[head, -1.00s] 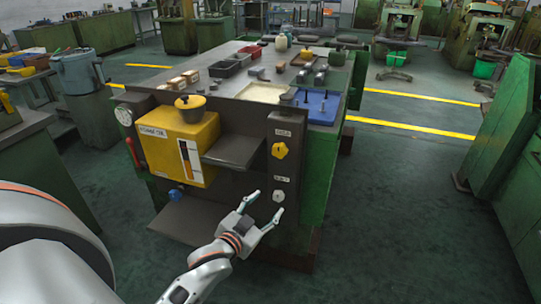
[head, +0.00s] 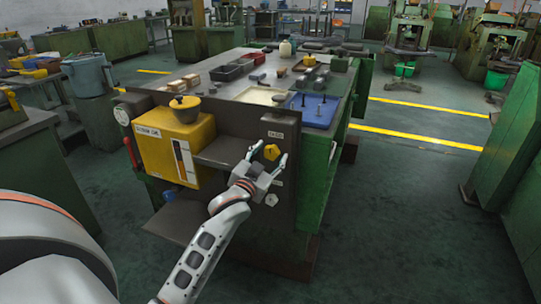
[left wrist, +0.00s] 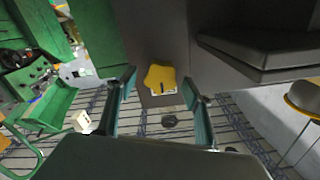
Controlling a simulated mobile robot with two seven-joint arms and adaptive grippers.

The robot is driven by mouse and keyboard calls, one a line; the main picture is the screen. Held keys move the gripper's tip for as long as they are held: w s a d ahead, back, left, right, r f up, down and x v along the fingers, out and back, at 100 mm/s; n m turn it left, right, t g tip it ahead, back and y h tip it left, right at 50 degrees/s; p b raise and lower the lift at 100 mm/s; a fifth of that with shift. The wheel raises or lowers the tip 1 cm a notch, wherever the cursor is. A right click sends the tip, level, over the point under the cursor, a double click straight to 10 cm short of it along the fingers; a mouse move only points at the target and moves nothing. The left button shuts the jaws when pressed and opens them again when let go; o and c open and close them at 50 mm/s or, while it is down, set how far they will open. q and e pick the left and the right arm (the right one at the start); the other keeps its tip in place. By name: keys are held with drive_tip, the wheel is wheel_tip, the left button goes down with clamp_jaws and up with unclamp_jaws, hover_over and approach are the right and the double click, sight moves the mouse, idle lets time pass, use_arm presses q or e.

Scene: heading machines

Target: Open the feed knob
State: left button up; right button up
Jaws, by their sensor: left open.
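A yellow lobed knob (head: 271,152) sits on the dark front panel of the green machine, below a small label too small to read surely. A pale round knob (head: 271,200) sits lower on the same panel. My left gripper (head: 267,160) is open, its two fingertips on either side of the yellow knob in the head view. In the left wrist view the yellow knob (left wrist: 160,77) shows beyond and between the open fingers (left wrist: 160,105), with a gap, so it is not held. Contact with the panel cannot be told. My right gripper is not in view.
A blue tray (head: 313,110) lies on the machine's top.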

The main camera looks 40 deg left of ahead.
use_arm(q)
drive_tip(key=c, duration=1.1)
